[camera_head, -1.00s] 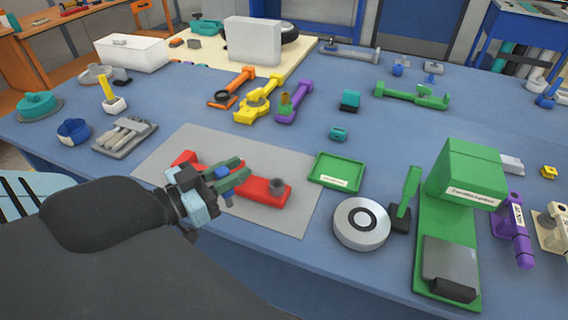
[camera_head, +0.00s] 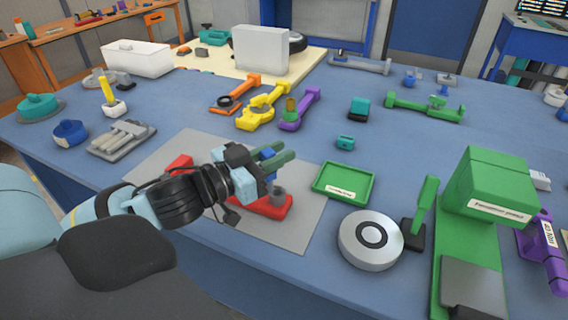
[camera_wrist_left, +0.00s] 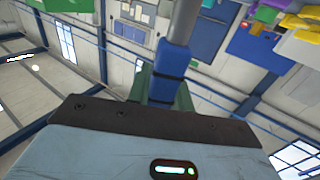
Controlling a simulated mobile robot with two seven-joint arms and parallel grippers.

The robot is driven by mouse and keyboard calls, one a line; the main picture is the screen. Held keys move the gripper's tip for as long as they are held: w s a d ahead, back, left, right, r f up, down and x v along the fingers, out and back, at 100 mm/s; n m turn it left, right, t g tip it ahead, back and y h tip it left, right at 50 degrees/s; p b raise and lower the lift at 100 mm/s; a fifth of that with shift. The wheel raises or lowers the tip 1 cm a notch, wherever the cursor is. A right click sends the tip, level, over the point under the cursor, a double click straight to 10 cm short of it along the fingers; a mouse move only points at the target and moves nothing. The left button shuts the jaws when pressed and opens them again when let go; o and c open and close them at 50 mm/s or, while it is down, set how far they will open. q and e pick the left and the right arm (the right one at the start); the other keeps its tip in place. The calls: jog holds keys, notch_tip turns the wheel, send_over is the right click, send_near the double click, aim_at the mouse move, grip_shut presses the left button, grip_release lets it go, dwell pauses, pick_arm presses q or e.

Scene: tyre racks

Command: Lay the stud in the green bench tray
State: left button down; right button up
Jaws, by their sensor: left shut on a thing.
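The green bench tray (camera_head: 349,177) lies flat on the blue bench with a white label on its front part, and it looks empty. My left gripper (camera_head: 276,158) is to the left of the tray, above the red fixture on the grey mat. Its green fingers are shut on the stud (camera_head: 268,154), whose blue part shows between them. In the left wrist view the stud (camera_wrist_left: 173,60) shows a blue section and a grey shaft running up out of the picture. My right gripper is not in view.
The red fixture (camera_head: 268,207) lies on the grey mat (camera_head: 292,222). A silver disc (camera_head: 368,240) and a green machine (camera_head: 485,195) stand right of the mat. A small teal block (camera_head: 346,142) sits behind the tray.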

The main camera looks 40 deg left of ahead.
pick_arm(q)
jog(key=shift+w, duration=0.15)
jog(key=shift+w+d, duration=0.15)
jog(key=shift+w, duration=0.35)
jog(key=shift+w+d+f, duration=0.1)
jog(key=shift+w+f, duration=0.1)
jog(key=shift+f, duration=1.45)
jog(key=shift+f, duration=0.1)
jog(key=shift+s+f, duration=0.1)
jog(key=shift+f, duration=0.6)
jog(key=c, duration=1.3)
grip_release()
jog(key=shift+o, duration=0.2)
jog(key=shift+r, duration=0.15)
